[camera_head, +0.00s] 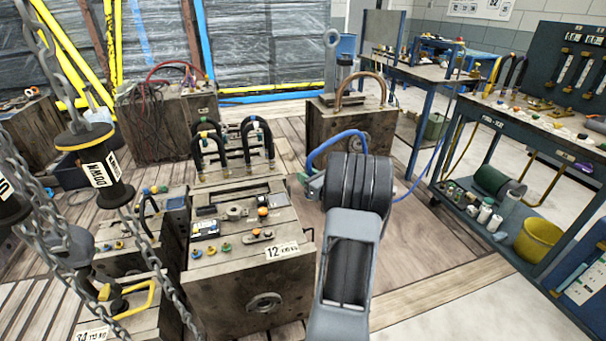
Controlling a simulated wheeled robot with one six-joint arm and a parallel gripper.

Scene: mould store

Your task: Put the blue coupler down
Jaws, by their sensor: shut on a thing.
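My arm reaches up from the bottom centre, and its dark wrist covers much of my gripper (313,187). The part that shows, left of the wrist, is shut at the end of a thick blue hose (337,137). The blue coupler is at that hose end, small and mostly hidden, so its exact shape and tilt cannot be told. The hose arches up from the gripper and passes behind my wrist. The grip is just right of the steel mould block labelled 12 (240,285); whether anything there touches the block cannot be told.
Chains with a DOWN tag (105,170) hang at the left foreground. Another mould block (325,122) with a lifting ring stands behind my wrist. A workbench cart (455,150) with small parts stands right. Bare plank floor (440,235) lies between my wrist and the cart.

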